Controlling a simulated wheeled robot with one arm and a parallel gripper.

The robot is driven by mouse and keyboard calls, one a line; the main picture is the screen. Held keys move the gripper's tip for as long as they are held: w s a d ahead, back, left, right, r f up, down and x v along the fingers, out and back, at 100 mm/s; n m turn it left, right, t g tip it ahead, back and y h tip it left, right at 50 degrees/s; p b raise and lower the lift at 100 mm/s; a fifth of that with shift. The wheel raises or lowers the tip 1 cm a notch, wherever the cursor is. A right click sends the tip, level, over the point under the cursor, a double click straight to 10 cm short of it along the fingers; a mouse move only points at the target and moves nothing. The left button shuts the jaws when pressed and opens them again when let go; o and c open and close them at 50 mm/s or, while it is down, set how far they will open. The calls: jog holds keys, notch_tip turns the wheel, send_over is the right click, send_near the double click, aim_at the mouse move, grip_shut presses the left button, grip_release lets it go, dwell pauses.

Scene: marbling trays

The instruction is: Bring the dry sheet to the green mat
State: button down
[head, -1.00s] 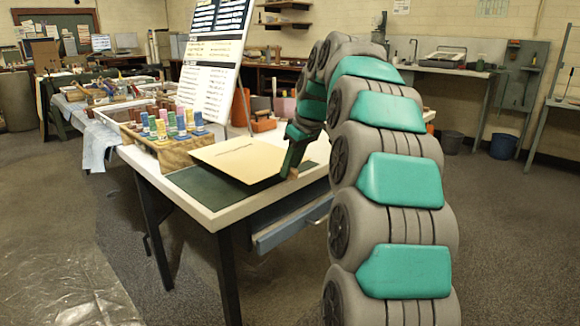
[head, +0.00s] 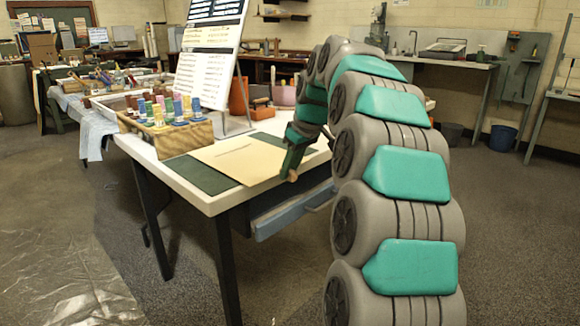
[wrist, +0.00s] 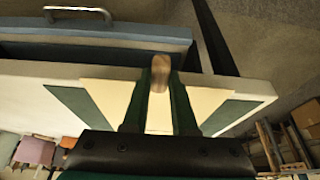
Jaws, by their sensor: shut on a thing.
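The dry sheet (head: 238,160) is cream, with a faint line of marks on it. It lies flat over the middle of the green mat (head: 202,175), whose dark green shows on both sides of it. I cannot tell whether the sheet fully touches the mat. My gripper (head: 290,174) is at the sheet's near right edge, shut on a small wooden piece there. In the wrist view the two dark green fingers (wrist: 160,90) close around this wooden piece (wrist: 159,73), with the sheet (wrist: 110,98) and mat (wrist: 240,108) behind. The fingers hide part of the sheet.
The white table (head: 225,200) has a blue drawer (head: 290,212) under its front edge. A box of colored bottles (head: 165,132) stands left of the mat. A sign board (head: 208,65) and an orange container (head: 238,97) stand behind. Plastic sheeting (head: 60,270) covers the floor at left.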

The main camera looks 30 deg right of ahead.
jog(key=c, duration=0.6)
grip_release()
jog(key=o, duration=0.5)
jog(key=shift+c, duration=0.2)
jog(key=shift+r+p, duration=1.95)
jog(key=shift+r, duration=1.55)
